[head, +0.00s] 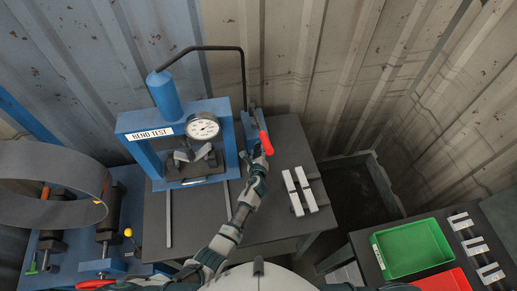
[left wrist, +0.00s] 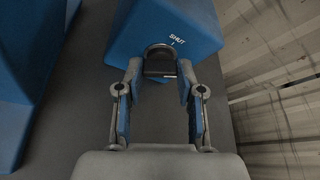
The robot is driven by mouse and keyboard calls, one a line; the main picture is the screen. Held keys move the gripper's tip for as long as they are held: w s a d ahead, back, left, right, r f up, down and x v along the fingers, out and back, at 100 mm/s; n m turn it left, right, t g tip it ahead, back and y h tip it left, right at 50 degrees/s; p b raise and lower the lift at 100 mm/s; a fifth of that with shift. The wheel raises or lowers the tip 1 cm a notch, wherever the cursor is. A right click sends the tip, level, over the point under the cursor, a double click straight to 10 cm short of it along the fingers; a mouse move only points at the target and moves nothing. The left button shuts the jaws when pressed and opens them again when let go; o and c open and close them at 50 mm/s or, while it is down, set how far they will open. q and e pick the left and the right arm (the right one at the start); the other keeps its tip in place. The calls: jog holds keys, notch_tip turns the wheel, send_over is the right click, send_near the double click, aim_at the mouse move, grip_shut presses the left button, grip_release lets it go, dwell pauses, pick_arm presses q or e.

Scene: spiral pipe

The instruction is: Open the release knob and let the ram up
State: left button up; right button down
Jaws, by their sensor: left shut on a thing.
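The release knob (left wrist: 160,62) is a dark round knob on the front of the blue pump body (left wrist: 190,22), below the white word SHUT. My left gripper (left wrist: 160,76) has one finger on each side of the knob and is shut on it. In the head view my left gripper (head: 260,163) is at the pump beside the press, below the red lever grip (head: 266,143), and hides the knob. The blue press (head: 134,123) is marked BEND TEST and carries a round dial gauge (head: 203,126). A bent grey piece (head: 203,152) shows inside its frame; the ram itself is hard to make out.
Two pale bars (head: 300,190) lie on the dark table (head: 262,230) right of my left arm. A green tray (head: 411,248) and a red tray (head: 446,282) are at lower right. A black hose (head: 242,65) arches from press to pump. A large grey ring (head: 30,160) is at left.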

pick_arm(q)
jog(key=m+y+p, duration=0.1)
jog(key=m+p, duration=0.1)
jog(key=shift+d+m+g, duration=0.1)
jog(key=shift+m+g, duration=0.2)
jog(key=shift+s+d+f+m+y+p, duration=0.1)
jog(key=shift+f+m+y+p, duration=0.05)
jog(key=shift+m+y+p, duration=0.65)
jog(key=o, duration=1.1)
jog(key=shift+o, duration=0.2)
jog(key=shift+d, duration=0.1)
jog(key=v, duration=1.1)
jog(key=shift+s+d+r, duration=0.2)
jog(key=shift+d+r, duration=0.05)
jog(key=shift+r, duration=0.1)
